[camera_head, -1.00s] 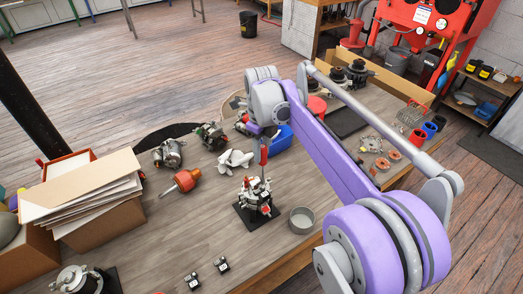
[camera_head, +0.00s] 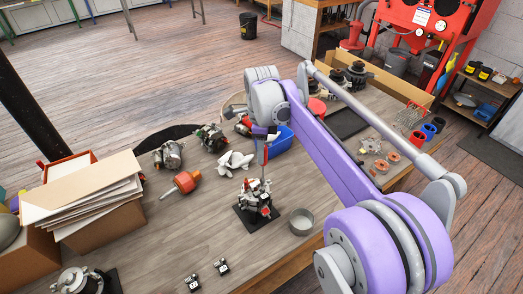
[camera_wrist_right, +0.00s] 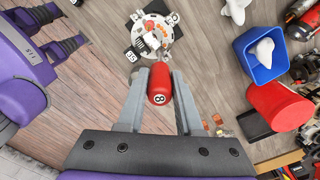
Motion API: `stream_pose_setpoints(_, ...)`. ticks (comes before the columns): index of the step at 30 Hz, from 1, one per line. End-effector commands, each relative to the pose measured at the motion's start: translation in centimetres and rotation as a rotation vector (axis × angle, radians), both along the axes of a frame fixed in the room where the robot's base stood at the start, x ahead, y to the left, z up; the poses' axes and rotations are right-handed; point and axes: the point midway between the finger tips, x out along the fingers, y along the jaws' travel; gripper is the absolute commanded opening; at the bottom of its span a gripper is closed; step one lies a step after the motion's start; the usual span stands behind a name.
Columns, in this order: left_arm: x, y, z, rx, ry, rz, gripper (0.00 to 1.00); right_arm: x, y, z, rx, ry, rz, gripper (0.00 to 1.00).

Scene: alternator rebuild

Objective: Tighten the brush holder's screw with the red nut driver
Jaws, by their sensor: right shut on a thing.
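The red nut driver (camera_head: 265,153) stands about upright over the alternator's rear unit (camera_head: 254,205) on its dark base plate (camera_head: 243,222). In the right wrist view its red handle (camera_wrist_right: 160,85), marked 8, is between the two grey fingers. My right gripper (camera_wrist_right: 160,98) is shut on it. The unit also shows beyond the driver in the right wrist view (camera_wrist_right: 155,35). The brush holder and its screw are too small to tell apart in the head view. Whether the driver's tip is seated on the screw cannot be seen. My left gripper cannot be made out.
A grey round bowl (camera_head: 301,222) stands just right of the unit. Two small black parts (camera_head: 222,266) lie in front.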

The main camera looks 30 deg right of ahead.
Motion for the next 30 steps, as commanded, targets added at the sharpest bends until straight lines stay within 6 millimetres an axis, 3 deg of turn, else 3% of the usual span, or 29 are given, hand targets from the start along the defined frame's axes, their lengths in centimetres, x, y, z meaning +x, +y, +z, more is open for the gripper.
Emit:
stream_pose_setpoints(15, 0.03, 0.0, 0.05, 0.0, -0.001, 0.0, 0.76, -0.24, 0.11, 0.02, -0.001, 0.0, 0.828, 0.0)
stream_pose_setpoints(26, 0.03, 0.0, 0.05, 0.0, -0.001, 0.0, 0.76, -0.32, 0.12, 0.02, -0.001, 0.0, 1.123, 0.0)
stream_pose_setpoints(30, 0.04, 0.0, 0.06, 0.0, -0.001, 0.0, 0.76, -0.39, 0.06, 0.02, -0.001, 0.0, 1.335, 0.0)
